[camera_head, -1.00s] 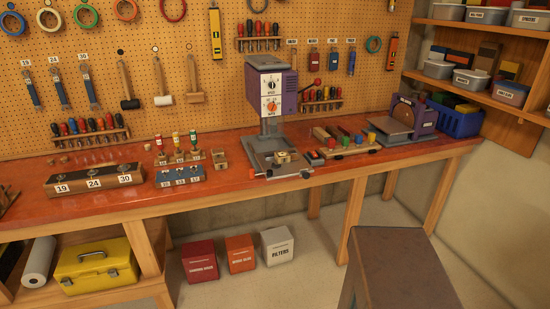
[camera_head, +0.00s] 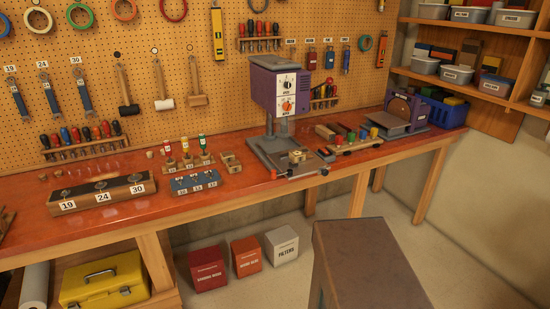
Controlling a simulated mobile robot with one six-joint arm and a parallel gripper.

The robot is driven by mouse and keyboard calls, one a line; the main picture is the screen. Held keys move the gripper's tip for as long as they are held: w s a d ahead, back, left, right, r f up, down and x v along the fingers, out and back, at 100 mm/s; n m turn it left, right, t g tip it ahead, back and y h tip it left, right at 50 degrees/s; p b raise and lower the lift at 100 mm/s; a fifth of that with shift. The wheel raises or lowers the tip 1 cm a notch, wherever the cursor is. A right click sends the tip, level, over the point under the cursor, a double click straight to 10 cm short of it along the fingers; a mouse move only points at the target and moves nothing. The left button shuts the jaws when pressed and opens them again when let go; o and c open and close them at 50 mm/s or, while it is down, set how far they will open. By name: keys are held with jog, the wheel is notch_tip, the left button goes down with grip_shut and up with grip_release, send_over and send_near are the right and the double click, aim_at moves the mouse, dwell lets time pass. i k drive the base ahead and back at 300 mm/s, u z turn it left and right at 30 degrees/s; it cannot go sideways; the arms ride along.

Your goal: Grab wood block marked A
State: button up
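No letter A is readable at this size, so I cannot tell which block is marked A. Small wooden blocks (camera_head: 230,161) sit on the red-brown workbench (camera_head: 120,219), left of the purple drill press (camera_head: 277,85). Another small wooden piece (camera_head: 298,156) sits on the drill press's base table. My gripper is not in view.
A long block marked 19, 24, 30 (camera_head: 150,177) and a blue holder (camera_head: 196,182) stand left on the bench. A disc sander (camera_head: 401,110) stands right. A dark-topped stand (camera_head: 365,250) is on the floor in front. Boxes (camera_head: 208,268) sit under the bench.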

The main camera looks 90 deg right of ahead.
aim_at(297, 156)
jog(key=z, duration=0.05)
jog(key=i, duration=0.2)
jog(key=z, duration=4.8)
jog(key=i, duration=0.1)
jog(key=u, duration=3.1)
jog(key=i, duration=0.6)
jog(key=z, duration=0.1)
jog(key=k, duration=0.3)
